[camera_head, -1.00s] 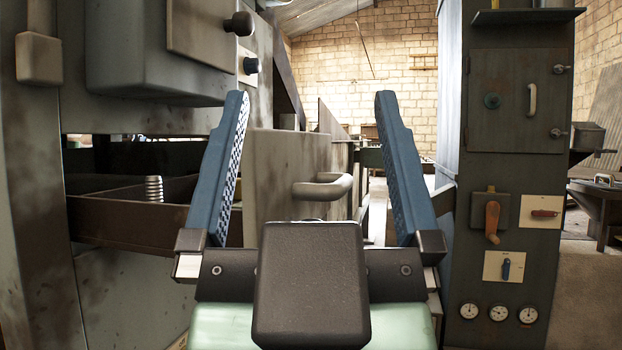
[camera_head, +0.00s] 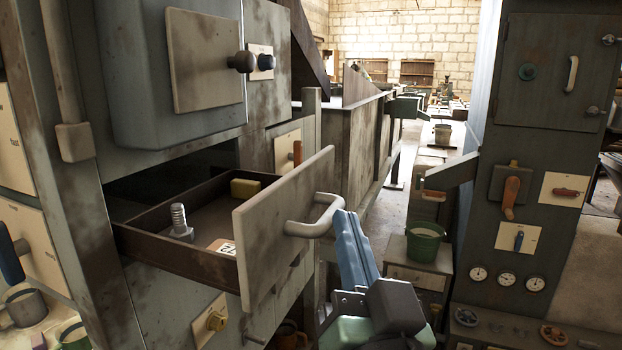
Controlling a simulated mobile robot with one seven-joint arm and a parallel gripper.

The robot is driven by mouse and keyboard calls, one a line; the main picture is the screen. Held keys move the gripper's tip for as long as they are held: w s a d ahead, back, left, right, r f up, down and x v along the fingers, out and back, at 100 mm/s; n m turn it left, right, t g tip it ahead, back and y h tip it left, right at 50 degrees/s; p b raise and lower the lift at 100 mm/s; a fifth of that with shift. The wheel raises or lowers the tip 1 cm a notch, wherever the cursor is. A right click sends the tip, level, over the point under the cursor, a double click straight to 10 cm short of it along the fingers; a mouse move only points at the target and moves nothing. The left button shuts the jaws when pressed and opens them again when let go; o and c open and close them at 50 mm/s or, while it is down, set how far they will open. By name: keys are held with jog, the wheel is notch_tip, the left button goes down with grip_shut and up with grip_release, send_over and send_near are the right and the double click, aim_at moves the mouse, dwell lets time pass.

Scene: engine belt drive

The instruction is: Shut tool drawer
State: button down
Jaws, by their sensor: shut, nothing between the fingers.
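The tool drawer (camera_head: 165,243) stands pulled out from the grey machine at the left. Its flat grey front panel (camera_head: 262,232) faces right and carries a pale curved handle (camera_head: 312,226). Inside lie a bolt (camera_head: 180,221), a yellow block (camera_head: 245,188) and a small tag (camera_head: 222,247). My gripper (camera_head: 347,218) is shut and empty, with its blue fingers together. Its tips appear just right of the handle; I cannot tell whether they touch it.
The machine cabinet (camera_head: 185,310) lies below the drawer. A control column (camera_head: 520,130) with levers and gauges stands at the right. A green bucket (camera_head: 424,243) sits on a stand between them. A narrow passage runs to the back wall.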

jog(key=s+d+f+m+g+y+p, duration=0.1)
jog(key=s+f+m+g+y+p, duration=0.25)
jog(key=p, duration=0.85)
jog(key=s+d+m+g+y+p, duration=0.1)
jog(key=s+d+m+g+p, duration=0.1)
jog(key=s+m+p, duration=0.65)
jog(key=n+p, duration=0.1)
jog(key=p, duration=0.4)
send_near(283, 236)
jog(key=w, duration=0.4)
jog(key=shift+w+a+p, duration=0.45)
jog(key=shift+a+p, duration=0.2)
jog(key=shift+a, duration=0.1)
jog(key=shift+w+a+f, duration=0.1)
jog(key=shift+w+a, duration=0.1)
jog(key=shift+a, duration=0.4)
